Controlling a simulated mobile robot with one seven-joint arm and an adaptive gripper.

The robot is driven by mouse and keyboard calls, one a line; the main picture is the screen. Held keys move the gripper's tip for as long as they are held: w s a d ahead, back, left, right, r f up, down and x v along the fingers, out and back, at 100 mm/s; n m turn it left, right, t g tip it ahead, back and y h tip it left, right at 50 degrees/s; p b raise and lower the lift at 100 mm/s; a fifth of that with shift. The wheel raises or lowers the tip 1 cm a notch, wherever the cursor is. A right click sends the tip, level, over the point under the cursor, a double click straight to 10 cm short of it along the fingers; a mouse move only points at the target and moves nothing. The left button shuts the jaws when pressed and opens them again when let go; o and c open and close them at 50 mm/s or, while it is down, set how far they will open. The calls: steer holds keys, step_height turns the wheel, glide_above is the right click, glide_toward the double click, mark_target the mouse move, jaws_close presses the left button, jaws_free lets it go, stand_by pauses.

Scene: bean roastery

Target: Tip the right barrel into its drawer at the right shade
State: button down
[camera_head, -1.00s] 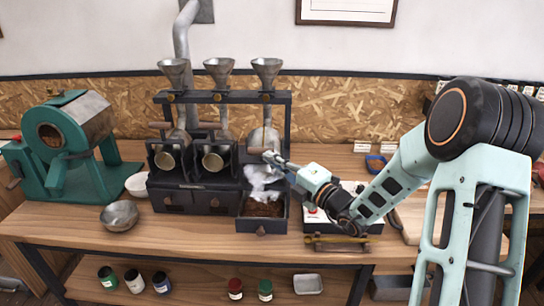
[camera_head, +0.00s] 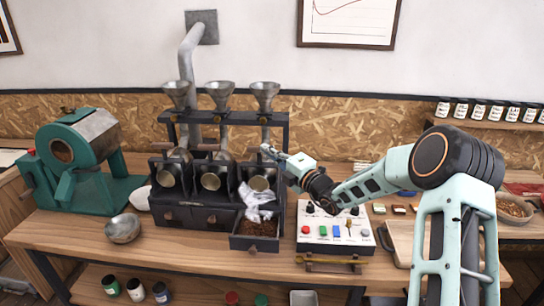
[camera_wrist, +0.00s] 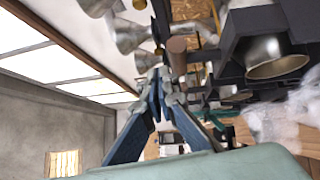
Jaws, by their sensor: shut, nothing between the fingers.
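The right barrel (camera_head: 260,183) is a metal drum in the dark three-bay rack. Its mouth faces forward, like the left barrel (camera_head: 168,178) and middle barrel (camera_head: 210,181). Below it the right drawer (camera_head: 254,243) stands pulled out, holding dark brown beans (camera_head: 258,228); pale smoke hangs between barrel and drawer. My gripper (camera_head: 268,151) is just above the right barrel, at the rack's upper right. In the wrist view my gripper (camera_wrist: 160,78) is shut and empty, close to a wooden handle (camera_wrist: 177,52). Whether they touch is unclear. A barrel mouth (camera_wrist: 276,66) shows at right.
A green roaster (camera_head: 80,155) and steel bowl (camera_head: 123,229) stand left. A white panel with coloured buttons (camera_head: 335,227) lies right of the drawer. Metal funnels (camera_head: 265,95) rise above the rack. A framed chart (camera_head: 348,22) hangs on the wall.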

steer(key=shift+w, duration=0.9)
steer(key=shift+r, duration=0.1)
